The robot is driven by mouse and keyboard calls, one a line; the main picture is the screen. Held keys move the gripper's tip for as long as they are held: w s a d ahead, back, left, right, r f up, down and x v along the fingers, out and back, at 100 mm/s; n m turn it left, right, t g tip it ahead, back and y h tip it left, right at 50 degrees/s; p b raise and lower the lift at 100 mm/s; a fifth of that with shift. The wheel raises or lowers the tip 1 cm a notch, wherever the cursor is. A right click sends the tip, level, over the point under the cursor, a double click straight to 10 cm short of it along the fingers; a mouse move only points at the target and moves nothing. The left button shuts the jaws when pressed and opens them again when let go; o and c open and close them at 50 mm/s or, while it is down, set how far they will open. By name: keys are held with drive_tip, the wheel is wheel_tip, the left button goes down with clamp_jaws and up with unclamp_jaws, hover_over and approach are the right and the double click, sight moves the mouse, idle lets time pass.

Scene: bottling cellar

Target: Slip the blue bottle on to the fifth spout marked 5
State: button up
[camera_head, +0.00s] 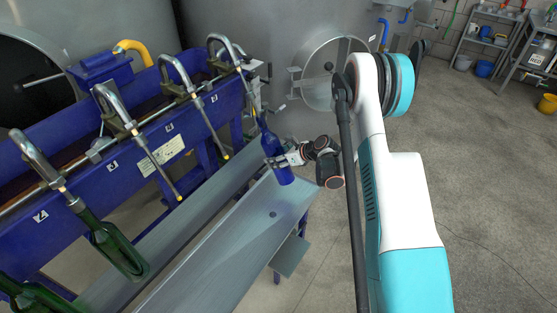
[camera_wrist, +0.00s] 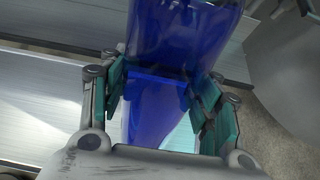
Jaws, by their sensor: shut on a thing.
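The blue bottle (camera_head: 268,143) is in the head view, near the far end of the blue filling rack. It stands a little tilted, neck up, beside the farthest spout (camera_head: 222,45). I cannot tell whether its mouth is around that spout's tube or apart from it. My gripper (camera_head: 279,160) is shut on the bottle's lower part from the right. In the wrist view, the bottle (camera_wrist: 185,35) fills the space between the two green-padded fingers (camera_wrist: 160,100).
Nearer spouts (camera_head: 172,70) stand in a row along the blue rack (camera_head: 195,112). A green bottle (camera_head: 118,248) hangs on the nearest visible spout, with another green bottle (camera_head: 38,297) at lower left. A metal tray (camera_head: 235,240) runs below. A steel tank (camera_head: 290,30) stands behind.

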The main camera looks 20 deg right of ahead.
sight(267, 127)
drive_tip(key=shift+w+a+r+p, duration=0.6)
drive_tip(key=shift+w+r+p, duration=0.15)
drive_tip(key=shift+r, duration=1.25)
drive_tip(key=shift+w+a+r+p, duration=0.55)
drive_tip(key=shift+w+r+p, duration=0.15)
drive_tip(key=shift+r, duration=1.35)
drive_tip(key=shift+w+a+r+p, duration=0.65)
drive_tip(key=shift+w+r, duration=0.15)
drive_tip(key=shift+r, duration=1.2)
drive_tip(key=w+a+f+t+y+b, duration=0.2)
drive_tip(key=w+a+f+b, duration=0.1)
drive_tip(key=b, duration=0.3)
drive_tip(key=shift+w+a+f+t, duration=0.25)
drive_tip(key=shift+w+f+t, duration=0.05)
drive_tip(key=shift+w, duration=0.5)
drive_tip(key=shift+s+d+f, duration=0.1)
drive_tip(key=shift+f, duration=0.85)
drive_tip(key=o, duration=1.5)
drive_tip(key=shift+s, duration=0.1)
